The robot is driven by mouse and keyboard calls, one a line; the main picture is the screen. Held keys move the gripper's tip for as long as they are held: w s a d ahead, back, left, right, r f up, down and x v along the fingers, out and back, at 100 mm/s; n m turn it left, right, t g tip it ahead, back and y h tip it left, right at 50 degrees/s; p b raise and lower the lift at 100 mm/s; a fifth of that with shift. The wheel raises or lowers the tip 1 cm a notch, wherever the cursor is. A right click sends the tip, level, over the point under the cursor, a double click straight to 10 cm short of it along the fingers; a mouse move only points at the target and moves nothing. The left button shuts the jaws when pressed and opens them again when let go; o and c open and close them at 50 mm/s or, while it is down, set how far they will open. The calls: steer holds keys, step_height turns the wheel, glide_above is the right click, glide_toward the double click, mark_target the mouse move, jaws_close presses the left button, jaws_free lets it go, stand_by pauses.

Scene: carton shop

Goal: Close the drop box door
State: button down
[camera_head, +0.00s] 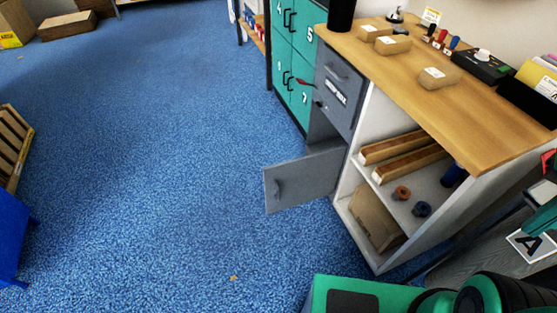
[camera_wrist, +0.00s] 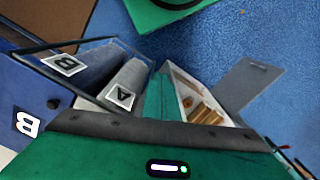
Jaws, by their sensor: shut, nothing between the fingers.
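The drop box door (camera_head: 305,178) is a grey panel with a small handle, low on the front of the counter unit. It stands wide open, swung out over the blue floor. In the wrist view the grey door (camera_wrist: 246,84) shows at the right. The grey drop box (camera_head: 338,88) has a labelled upper front, which looks closed. My gripper (camera_wrist: 160,88) shows in the wrist view as shut green fingers, empty and apart from the door. I cannot make out its fingertips in the head view.
Teal lockers (camera_head: 294,60) stand beside the drop box. The wooden counter (camera_head: 470,95) carries small parcels and stamps. An open shelf (camera_head: 385,190) below holds long cartons and tape rolls. Lettered bins (camera_wrist: 118,85) stand left of my gripper. The blue floor (camera_head: 150,150) left of the door is clear.

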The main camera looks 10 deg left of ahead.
steer(key=shift+w+a, duration=0.1)
steer(key=shift+w, duration=0.5)
